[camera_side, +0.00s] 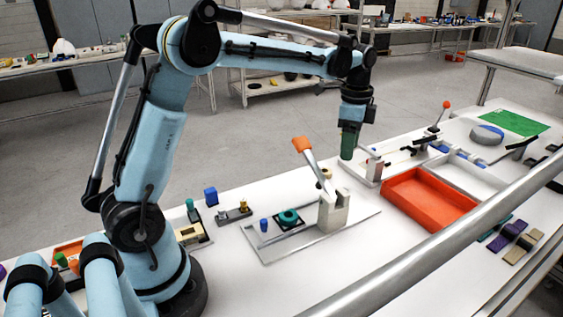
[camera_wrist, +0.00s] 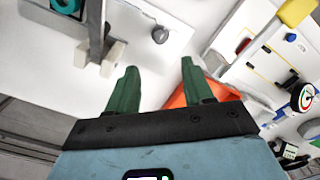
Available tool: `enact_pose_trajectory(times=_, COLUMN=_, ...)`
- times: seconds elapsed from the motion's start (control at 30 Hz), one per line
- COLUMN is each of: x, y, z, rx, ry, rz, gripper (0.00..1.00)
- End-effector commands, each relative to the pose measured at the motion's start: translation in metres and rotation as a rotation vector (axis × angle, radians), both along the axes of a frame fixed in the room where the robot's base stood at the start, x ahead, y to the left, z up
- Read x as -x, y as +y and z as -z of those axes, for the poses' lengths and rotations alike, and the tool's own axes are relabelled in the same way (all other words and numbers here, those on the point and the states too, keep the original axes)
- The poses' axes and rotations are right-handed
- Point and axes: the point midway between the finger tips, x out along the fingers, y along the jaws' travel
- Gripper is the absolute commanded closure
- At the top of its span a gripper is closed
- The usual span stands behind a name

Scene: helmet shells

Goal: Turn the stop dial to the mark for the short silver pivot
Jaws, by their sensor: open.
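A round white disc with red and green marks (camera_wrist: 303,97), which looks like the stop dial, is at the right edge of the wrist view. Its pointer setting is too small to read. My gripper (camera_wrist: 159,66) is open and empty, its green fingers spread. In the side view my gripper (camera_side: 348,145) hangs pointing down above the table, left of the fixture with the levers (camera_side: 375,168). A grey block (camera_side: 234,215) with a small gold peg and a silver-looking peg stands on the left; I cannot tell which pivot is the short silver one.
An orange-handled lever press (camera_side: 333,208) stands beside a teal ring (camera_side: 289,217) on a plate. An orange tray (camera_side: 428,200) is right of my gripper. A red-knobbed lever (camera_side: 441,115) rises behind it. White table is free at front centre.

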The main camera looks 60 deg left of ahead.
Motion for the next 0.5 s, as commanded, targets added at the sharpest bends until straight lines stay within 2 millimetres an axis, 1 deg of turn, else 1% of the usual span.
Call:
enact_pose_trajectory(times=0.13, x=0.0000, y=0.0000, z=0.0003, rx=0.000, ry=0.000, rz=0.004, gripper=0.49)
enact_pose_trajectory(times=0.23, x=-0.0001, y=0.0001, z=0.0007, rx=0.000, ry=0.000, rz=0.068, gripper=0.49)
enact_pose_trajectory(times=0.5, x=-0.0004, y=0.0001, z=0.0024, rx=0.000, ry=0.000, rz=0.436, gripper=0.49)
